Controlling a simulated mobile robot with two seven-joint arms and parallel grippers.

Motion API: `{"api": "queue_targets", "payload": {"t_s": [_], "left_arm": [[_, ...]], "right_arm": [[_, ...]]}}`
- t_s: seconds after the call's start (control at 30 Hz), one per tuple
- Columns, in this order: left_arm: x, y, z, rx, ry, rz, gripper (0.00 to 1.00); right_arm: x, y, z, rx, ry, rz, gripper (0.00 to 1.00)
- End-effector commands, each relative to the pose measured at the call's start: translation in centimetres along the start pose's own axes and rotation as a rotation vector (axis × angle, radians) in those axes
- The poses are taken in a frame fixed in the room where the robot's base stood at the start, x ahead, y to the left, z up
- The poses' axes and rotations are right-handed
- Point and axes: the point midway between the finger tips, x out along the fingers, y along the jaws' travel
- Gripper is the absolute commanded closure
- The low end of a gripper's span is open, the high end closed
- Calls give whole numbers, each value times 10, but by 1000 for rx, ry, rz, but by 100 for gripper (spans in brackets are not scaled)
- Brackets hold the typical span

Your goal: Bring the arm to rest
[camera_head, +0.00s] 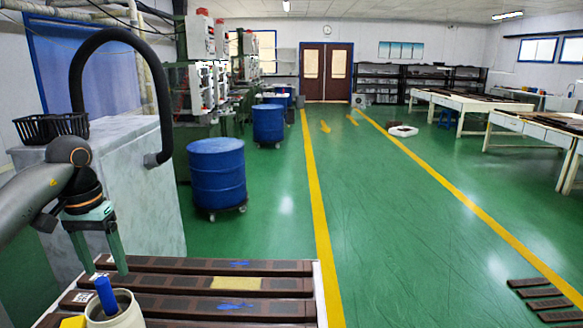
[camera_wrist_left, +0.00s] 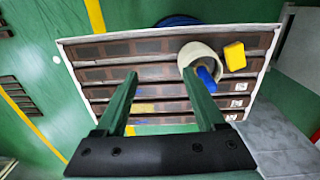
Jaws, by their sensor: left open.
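My left gripper (camera_head: 106,272) is at the left of the head view, pointing down with its two green fingers apart and nothing between them. It hangs above the white table (camera_head: 321,300) with its long brown mould strips (camera_head: 170,283). In the left wrist view the open fingers (camera_wrist_left: 161,73) show over the strips. A cream pot (camera_head: 122,318) holding a blue-handled tool (camera_head: 106,296) stands on the table just below the gripper in the head view. In the wrist view the pot (camera_wrist_left: 200,52) is beside one fingertip. My right gripper is not in view.
A yellow block (camera_head: 73,322) lies beside the pot. A grey cabinet (camera_head: 140,190) with a black basket (camera_head: 50,128) and a thick black hose (camera_head: 90,45) stands close to the arm. Blue drums (camera_head: 217,175) stand beyond. The green floor (camera_head: 400,240) is mostly clear.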

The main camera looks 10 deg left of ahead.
Motion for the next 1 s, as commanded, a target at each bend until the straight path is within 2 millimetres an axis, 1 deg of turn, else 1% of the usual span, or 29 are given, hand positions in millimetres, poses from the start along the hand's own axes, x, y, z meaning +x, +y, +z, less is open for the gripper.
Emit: {"api": "queue_targets", "payload": {"t_s": [0.03,0.17,0.2,0.27,0.3,0.37,0.4,0.43,0.5,0.57,0.6,0.67,0.7,0.77,0.8,0.87,0.9,0.97,1.0], "left_arm": [[26,28,-2,-5,-12,61,28],[65,86,-4,-78,-31,231,28],[77,107,-2,-108,-47,291,28],[94,139,3,-165,-82,392,28],[105,162,8,-213,-116,464,28],[119,197,18,-296,-181,579,28],[126,219,25,-359,-234,655,28],[130,234,30,-410,-278,710,28],[137,268,43,-539,-393,833,28],[139,293,53,-660,-508,930,28],[139,308,59,-745,-593,991,28],[138,326,67,-879,-730,1073,28],[138,336,71,-973,-828,1120,28],[136,348,75,-1118,-984,1183,28],[136,353,76,-1219,-1094,1217,28],[136,358,76,-1371,-1269,1257,28],[138,358,76,-1475,-1391,1275,28],[142,356,74,-1632,-1581,1290,28],[147,353,72,-1737,-1713,1291,28]], "right_arm": [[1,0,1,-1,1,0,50],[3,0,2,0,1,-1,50],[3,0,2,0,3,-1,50],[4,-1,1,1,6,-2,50],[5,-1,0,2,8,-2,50],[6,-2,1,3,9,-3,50],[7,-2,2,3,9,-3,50],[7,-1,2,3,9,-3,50],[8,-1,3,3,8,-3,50],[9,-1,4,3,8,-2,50],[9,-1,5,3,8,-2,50],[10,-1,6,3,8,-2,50],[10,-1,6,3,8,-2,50],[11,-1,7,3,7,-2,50],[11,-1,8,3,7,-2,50],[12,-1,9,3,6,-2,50],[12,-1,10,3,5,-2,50],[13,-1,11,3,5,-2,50],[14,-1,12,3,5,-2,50]]}}
